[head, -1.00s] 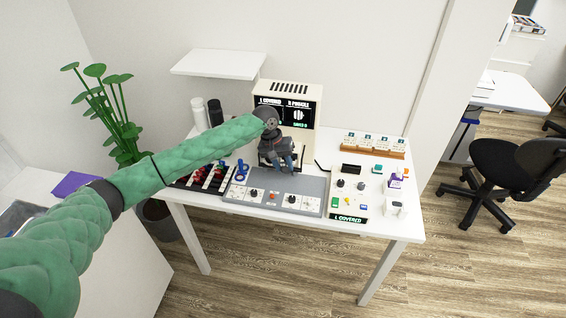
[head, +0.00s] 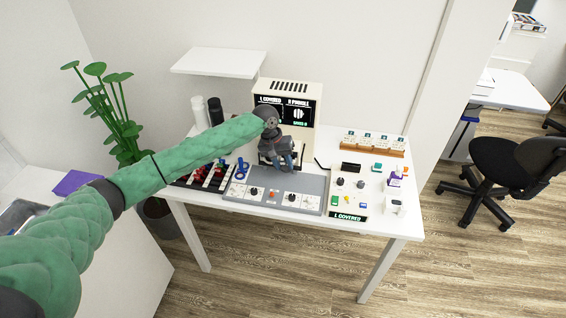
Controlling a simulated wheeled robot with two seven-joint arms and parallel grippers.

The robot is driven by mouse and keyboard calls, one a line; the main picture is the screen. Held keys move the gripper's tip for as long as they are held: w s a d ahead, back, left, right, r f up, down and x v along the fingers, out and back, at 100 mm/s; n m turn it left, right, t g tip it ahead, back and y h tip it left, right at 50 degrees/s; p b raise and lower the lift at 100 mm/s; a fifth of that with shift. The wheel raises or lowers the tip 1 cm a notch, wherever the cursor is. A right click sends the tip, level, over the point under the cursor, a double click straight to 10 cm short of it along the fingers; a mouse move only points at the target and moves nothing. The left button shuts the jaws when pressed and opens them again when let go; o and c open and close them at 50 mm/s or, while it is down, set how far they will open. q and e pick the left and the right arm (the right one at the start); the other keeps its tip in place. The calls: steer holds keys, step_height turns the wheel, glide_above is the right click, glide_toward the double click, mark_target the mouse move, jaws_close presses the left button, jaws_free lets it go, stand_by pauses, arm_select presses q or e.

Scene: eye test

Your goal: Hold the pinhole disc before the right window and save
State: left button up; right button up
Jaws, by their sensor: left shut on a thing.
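The tester (head: 315,100), a cream box with a slotted top, stands at the back of the white table. Its dark screen (head: 299,111) reads L COVERED at left and R PINHOLE at right, over a round white figure. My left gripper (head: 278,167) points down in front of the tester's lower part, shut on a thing. My gripper and wrist hide that thing, taken to be the pinhole disc, and the windows. A control panel (head: 349,183) with knobs and coloured buttons lies to the right; its small display (head: 348,217) reads L COVERED. My right gripper is out of view.
A grey panel (head: 274,189) with knobs lies in front of the tester. A blue ringed piece (head: 242,169) stands left, beside a dark rack (head: 205,179) with red pieces. A wooden card rack (head: 373,147) stands back right. Two bottles (head: 214,111) stand under a wall shelf (head: 222,62).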

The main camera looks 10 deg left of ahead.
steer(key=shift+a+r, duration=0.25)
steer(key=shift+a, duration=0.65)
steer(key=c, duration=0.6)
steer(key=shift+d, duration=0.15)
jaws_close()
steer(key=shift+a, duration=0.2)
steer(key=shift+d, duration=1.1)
